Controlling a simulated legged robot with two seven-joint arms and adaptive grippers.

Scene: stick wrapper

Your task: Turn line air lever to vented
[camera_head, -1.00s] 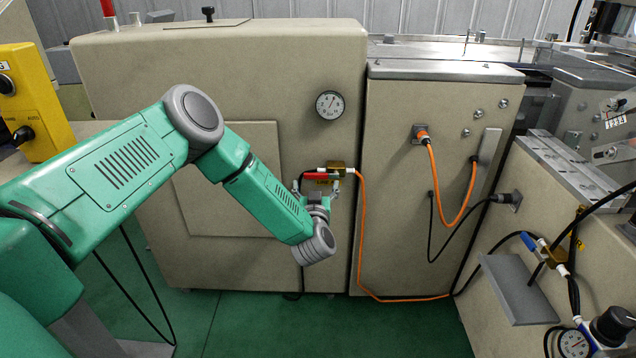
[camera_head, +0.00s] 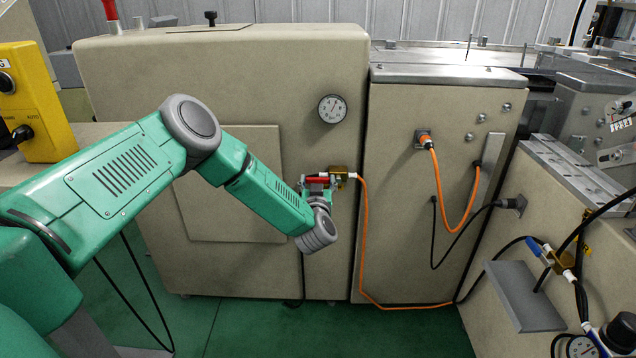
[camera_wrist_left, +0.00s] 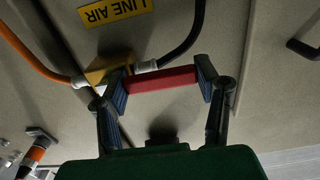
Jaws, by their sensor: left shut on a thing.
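The line air lever (camera_head: 317,180) is a red handle on a small brass valve (camera_head: 339,178) on the beige cabinet front. In the head view it lies about level, pointing left from the valve. My left gripper (camera_head: 319,184) is at the lever, reaching up from below. In the left wrist view, its two finger pads press on opposite ends of the red lever (camera_wrist_left: 163,79), beside the brass valve (camera_wrist_left: 108,71). A yellow LINE AIR label (camera_wrist_left: 115,10) shows upside down there. My right gripper is not in view.
A round gauge (camera_head: 332,109) sits above the valve. An orange hose (camera_head: 363,240) runs down from the valve to the right. Another valve with a blue lever (camera_head: 534,246) is on the right-hand machine. A yellow control box (camera_head: 32,103) stands at far left.

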